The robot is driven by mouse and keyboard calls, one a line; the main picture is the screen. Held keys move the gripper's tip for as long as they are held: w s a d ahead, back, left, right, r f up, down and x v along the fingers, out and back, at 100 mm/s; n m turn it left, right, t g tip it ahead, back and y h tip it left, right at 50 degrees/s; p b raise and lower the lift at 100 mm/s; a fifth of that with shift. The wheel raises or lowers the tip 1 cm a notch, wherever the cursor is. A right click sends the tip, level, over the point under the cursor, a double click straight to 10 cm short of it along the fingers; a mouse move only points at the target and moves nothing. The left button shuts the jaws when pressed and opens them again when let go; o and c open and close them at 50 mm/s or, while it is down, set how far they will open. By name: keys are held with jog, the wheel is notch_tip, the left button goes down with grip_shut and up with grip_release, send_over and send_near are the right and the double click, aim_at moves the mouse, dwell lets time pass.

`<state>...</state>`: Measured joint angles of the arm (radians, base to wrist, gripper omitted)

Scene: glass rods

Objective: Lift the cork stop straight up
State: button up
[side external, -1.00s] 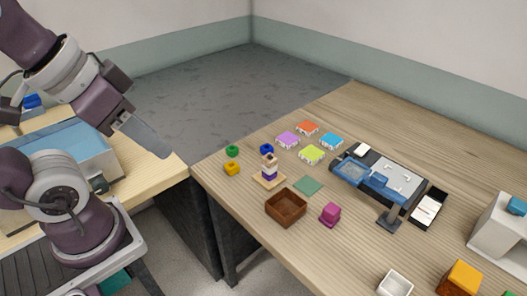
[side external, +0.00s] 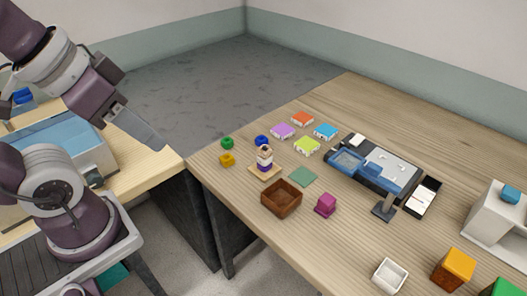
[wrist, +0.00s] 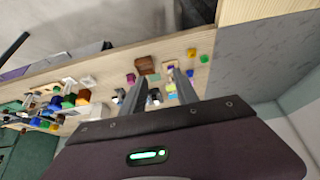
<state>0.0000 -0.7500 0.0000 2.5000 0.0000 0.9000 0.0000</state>
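A small stack of pale and purple rings with a tan, cork-coloured top piece (side external: 265,150) stands on a square wooden base (side external: 258,173) near the left edge of the table. The top piece looks like the cork stop, but it is too small to be sure. My gripper (side external: 157,143) is left of the stack, raised and well apart from it. In the wrist view my gripper's two fingers (wrist: 158,82) are spread, with nothing held between them. The stack is small near the right finger there, partly hidden.
Coloured tiles (side external: 307,145) and a blue-grey device (side external: 375,168) stand farther right. A floor gap separates the two tables.

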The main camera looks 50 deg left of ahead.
jog(key=o, duration=0.4)
jog(key=shift+o, duration=0.2)
jog(key=m+g, duration=0.6)
jog(key=m, duration=1.2)
send_over(268, 151)
notch_tip(268, 151, down, 14)
jog(key=shift+f, duration=0.1)
notch_tip(268, 151, down, 7)
jog(key=shift+f, duration=0.1)
